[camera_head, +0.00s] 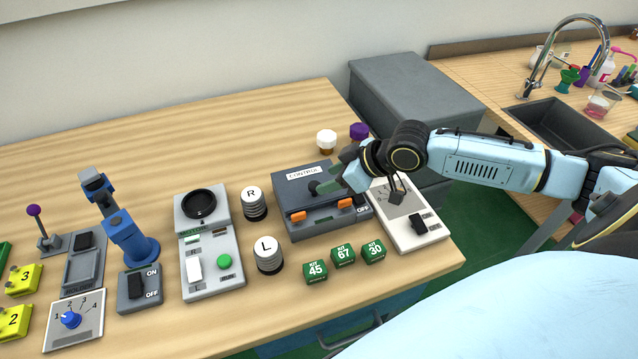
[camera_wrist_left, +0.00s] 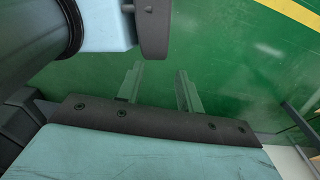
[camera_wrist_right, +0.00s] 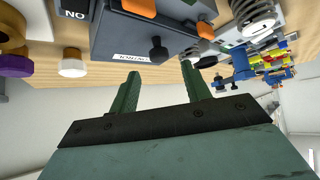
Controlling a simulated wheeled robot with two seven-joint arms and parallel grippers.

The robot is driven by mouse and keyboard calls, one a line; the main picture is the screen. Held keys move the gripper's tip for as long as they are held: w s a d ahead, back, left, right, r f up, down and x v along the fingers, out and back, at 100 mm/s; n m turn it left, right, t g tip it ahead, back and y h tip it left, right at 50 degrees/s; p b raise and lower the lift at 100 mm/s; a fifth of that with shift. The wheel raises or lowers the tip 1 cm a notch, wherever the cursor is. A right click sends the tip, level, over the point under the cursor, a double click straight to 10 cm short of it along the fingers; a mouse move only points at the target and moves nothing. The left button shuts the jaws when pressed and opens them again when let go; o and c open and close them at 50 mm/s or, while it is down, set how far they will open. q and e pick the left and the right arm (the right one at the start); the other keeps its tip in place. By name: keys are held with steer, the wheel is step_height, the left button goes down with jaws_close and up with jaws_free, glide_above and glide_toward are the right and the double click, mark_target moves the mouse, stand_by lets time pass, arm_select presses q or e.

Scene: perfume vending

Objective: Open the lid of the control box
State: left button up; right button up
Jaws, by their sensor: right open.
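The dark grey control box (camera_head: 288,203) sits on the wooden table, right of centre in the head view. Its lid looks closed and carries a white CONTROL label (camera_head: 304,172). Two orange latches (camera_head: 298,216) are on its front. My right gripper (camera_head: 320,187) is over the lid, coming from the right. In the right wrist view its fingers (camera_wrist_right: 160,69) are apart and empty, with a dark knob (camera_wrist_right: 158,49) of the box just beyond the gap. Contact cannot be told. My left gripper (camera_wrist_left: 158,84) shows only in its wrist view, open and empty over green floor.
Kit boxes (camera_head: 344,255) stand before the control box, and L (camera_head: 268,255) and R (camera_head: 254,203) cylinders at its left. A white switch panel (camera_head: 420,237) is at its right, partly under my arm. The table's back left is clear.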

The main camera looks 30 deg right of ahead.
mark_target(315, 184)
steer(key=x, duration=0.5)
steer(key=shift+d, duration=0.1)
jaws_close()
